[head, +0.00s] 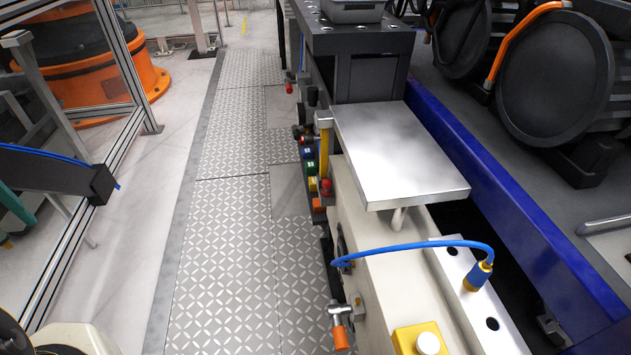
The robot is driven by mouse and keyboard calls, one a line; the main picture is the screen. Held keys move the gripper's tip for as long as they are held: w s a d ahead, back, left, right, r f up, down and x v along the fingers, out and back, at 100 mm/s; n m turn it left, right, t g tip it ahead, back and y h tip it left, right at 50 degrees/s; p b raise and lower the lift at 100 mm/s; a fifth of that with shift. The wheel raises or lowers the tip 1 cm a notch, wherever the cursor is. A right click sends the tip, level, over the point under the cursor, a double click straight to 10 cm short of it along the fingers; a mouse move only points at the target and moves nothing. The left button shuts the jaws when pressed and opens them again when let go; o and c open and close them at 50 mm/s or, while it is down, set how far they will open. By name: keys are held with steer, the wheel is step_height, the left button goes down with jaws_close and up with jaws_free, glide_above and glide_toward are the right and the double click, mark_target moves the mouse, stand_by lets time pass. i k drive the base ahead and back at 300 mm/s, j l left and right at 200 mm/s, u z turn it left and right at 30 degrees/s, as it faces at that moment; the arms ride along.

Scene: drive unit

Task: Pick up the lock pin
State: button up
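A blue and yellow plug-like piece (479,275), which looks like the lock pin, stands upright in a metal strip (470,298) along the right side of the cream housing. A blue cable (420,248) arches from its top to the housing's left side. Its lower end is hidden in the strip. Open holes show in the strip above and below it. I cannot make out my gripper in the head view, and nothing touches the pin.
A raised metal plate (400,150) stands just beyond the pin. A yellow box with a white button (420,342) and an orange-tipped lever (340,325) are nearer. A blue rail (520,220) runs at right. The patterned walkway (225,260) at left is clear.

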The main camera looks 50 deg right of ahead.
mark_target(326, 183)
steer(key=i+j+z, duration=0.1)
steer(key=i+z, duration=0.25)
steer(key=i, duration=0.85)
steer(key=i+l+z, duration=0.15)
steer(key=z, duration=0.3)
steer(key=i+l+z, duration=0.15)
steer(key=z, duration=0.3)
steer(key=i+z, duration=0.2)
steer(key=z, duration=0.25)
